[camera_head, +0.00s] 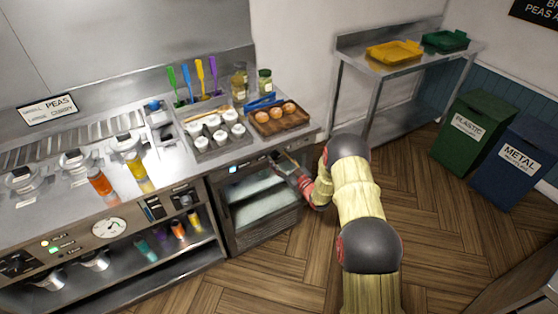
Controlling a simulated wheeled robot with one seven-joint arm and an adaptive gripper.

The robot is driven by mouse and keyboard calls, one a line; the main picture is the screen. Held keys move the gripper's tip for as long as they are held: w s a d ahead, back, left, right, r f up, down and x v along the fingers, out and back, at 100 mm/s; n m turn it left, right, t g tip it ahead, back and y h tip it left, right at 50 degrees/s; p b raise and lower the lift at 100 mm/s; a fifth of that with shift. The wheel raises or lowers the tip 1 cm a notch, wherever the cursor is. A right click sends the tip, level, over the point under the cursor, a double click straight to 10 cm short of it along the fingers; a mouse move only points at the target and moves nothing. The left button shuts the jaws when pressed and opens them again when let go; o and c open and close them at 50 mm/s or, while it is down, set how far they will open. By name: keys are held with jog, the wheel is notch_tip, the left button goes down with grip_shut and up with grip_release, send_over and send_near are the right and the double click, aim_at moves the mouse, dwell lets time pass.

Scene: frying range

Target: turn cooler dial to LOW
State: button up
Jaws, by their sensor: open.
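The cooler (263,230) is a metal unit with a glass front, set under the counter in the middle of the view. A small lit display (233,169) sits at the left of its top panel. My gripper (279,160) is at the right part of that top panel, close in front of it. The jaws are open. I cannot tell whether they touch anything, and no dial marking can be read.
On the counter above stand a tray of white cups (214,133), a wooden tray of eggs (281,118) and jars (240,82). Left are sauce bottles (99,182) and a round gauge (109,228). Green (470,132) and blue (514,166) bins stand right. Wooden floor is clear.

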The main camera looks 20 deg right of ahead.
jog(key=shift+w+a, duration=0.1)
jog(key=shift+w, duration=0.15)
jog(key=shift+c, duration=0.6)
jog(key=c, duration=1)
